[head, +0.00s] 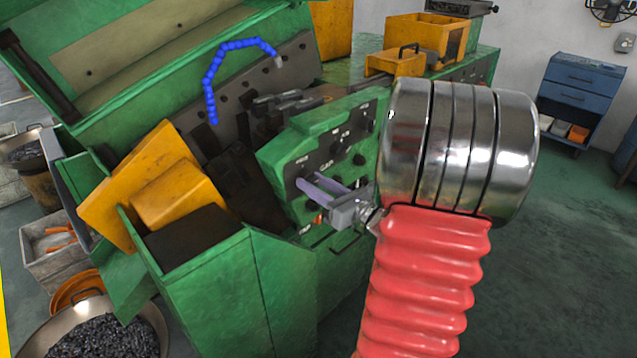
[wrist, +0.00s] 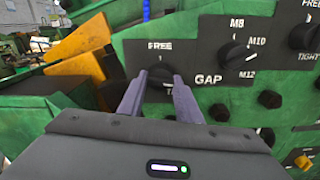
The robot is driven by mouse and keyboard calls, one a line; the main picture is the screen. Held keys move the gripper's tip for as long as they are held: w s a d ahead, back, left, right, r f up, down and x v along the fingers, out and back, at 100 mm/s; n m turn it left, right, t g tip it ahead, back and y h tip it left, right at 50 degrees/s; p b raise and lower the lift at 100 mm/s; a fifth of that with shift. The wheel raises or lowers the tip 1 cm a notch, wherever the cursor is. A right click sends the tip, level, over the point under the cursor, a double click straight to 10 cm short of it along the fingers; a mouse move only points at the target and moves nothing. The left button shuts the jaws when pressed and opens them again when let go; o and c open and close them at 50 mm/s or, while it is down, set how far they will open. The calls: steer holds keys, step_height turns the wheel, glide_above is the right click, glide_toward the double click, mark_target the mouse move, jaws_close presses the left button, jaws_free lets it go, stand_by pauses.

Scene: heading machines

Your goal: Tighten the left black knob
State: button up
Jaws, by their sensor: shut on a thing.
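The left black knob (wrist: 159,80) is on the green machine's front panel, under the word FREE and left of the word GAP. A pale mark at its top points up toward FREE. My gripper (wrist: 160,88) has one grey-purple finger on each side of the knob and is shut on it. The lettering below the knob is mostly hidden by my gripper. In the head view my gripper (head: 306,184) reaches the left part of the panel, and its fingers largely cover the knob.
A selector knob (wrist: 236,54) marked M8, M10 and M12 sits right of the held knob. Another black knob (wrist: 302,36) marked TIGHT is at the far right. Smaller black knobs (wrist: 269,99) lie below. A yellow guard (head: 165,190) stands left of the panel.

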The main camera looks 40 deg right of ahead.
steer(key=shift+r+m, duration=0.1)
steer(key=shift+m, duration=1.8)
steer(key=o, duration=1)
steer(key=shift+o, duration=0.2)
steer(key=s, duration=1.3)
steer(key=shift+s+d, duration=0.2)
steer(key=shift+s, duration=0.15)
